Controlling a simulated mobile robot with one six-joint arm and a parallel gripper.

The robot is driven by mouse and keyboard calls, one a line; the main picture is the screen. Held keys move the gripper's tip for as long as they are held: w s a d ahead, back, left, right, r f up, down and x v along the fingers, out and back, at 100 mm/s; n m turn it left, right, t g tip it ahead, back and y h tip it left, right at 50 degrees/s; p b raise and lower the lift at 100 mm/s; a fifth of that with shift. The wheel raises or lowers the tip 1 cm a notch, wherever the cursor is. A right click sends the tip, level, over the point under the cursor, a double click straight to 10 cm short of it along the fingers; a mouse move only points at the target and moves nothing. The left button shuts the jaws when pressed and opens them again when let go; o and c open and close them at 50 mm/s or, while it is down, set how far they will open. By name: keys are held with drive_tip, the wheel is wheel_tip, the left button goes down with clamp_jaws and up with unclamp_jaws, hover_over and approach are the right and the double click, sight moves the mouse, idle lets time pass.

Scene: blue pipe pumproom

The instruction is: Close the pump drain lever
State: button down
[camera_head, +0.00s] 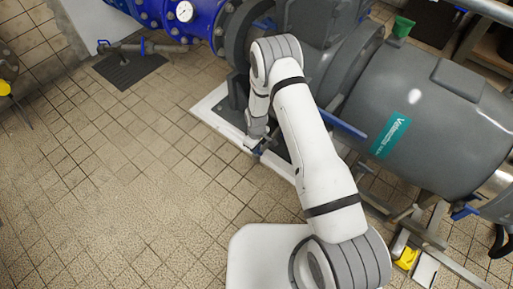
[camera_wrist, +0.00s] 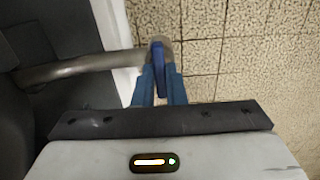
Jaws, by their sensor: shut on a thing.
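The pump drain lever (camera_wrist: 158,56) is a small blue handle at the end of a grey metal drain pipe (camera_wrist: 80,67) in the wrist view. My gripper (camera_wrist: 161,78) has blue fingers on both sides of the lever and is shut on it. In the head view my gripper (camera_head: 260,146) is low beside the pump's white base, near the floor. The lever is too small and covered there to make out its angle.
The large grey pump (camera_head: 432,105) stands to the right of my arm. Its white base edge (camera_head: 212,112) is next to my gripper. A blue pipe with a gauge (camera_head: 184,11) is at the back.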

drive_tip(key=shift+a, duration=0.1)
drive_tip(key=c, duration=1.5)
unclamp_jaws()
drive_tip(key=shift+r, duration=0.15)
wheel_tip(320, 180, up, 8)
drive_tip(key=p, duration=0.2)
drive_tip(key=shift+f+p, duration=0.2)
drive_tip(key=shift+p, duration=0.1)
